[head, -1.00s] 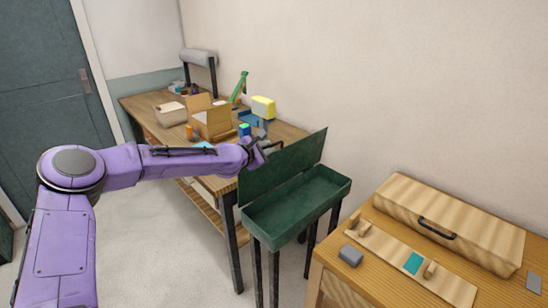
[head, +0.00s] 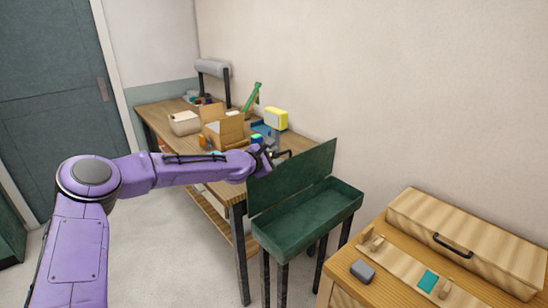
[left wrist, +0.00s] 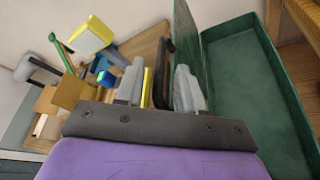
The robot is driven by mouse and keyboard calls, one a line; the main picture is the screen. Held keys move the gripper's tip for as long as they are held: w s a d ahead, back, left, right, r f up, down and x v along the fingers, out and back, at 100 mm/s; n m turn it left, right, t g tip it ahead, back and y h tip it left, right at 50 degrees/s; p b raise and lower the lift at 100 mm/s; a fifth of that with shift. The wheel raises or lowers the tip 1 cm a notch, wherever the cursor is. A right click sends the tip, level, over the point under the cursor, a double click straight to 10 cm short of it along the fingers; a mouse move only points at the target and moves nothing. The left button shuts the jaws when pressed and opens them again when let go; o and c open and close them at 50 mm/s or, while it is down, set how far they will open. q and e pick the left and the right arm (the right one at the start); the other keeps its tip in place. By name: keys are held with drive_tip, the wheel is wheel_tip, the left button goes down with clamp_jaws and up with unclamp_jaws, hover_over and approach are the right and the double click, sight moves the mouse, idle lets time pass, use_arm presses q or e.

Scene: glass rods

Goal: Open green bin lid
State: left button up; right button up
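The green bin (head: 308,220) stands on dark legs beside the workbench, its shallow tray open at the top. Its green lid (head: 300,178) stands raised along the tray's back-left edge. The bin's tray also shows at the right of the left wrist view (left wrist: 262,85). My left gripper (head: 270,157) is behind the lid, on its outer side. In the left wrist view its two grey fingers (left wrist: 157,88) are spread apart. A dark handle (left wrist: 167,55) on the lid's outer face lies between them, nearer the right finger; contact is unclear. My right gripper is out of view.
The workbench (head: 160,113) behind holds a cardboard box (head: 228,130), a white bin (head: 184,122), a yellow item (head: 276,118) and a green arm-like item (head: 251,97). A wooden table with a wooden case (head: 480,240) stands at right front. Floor at left is open.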

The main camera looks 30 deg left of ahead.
use_arm(q)
drive_tip(key=v, duration=1)
drive_tip(key=shift+s, duration=0.25)
drive_tip(key=shift+a, duration=0.1)
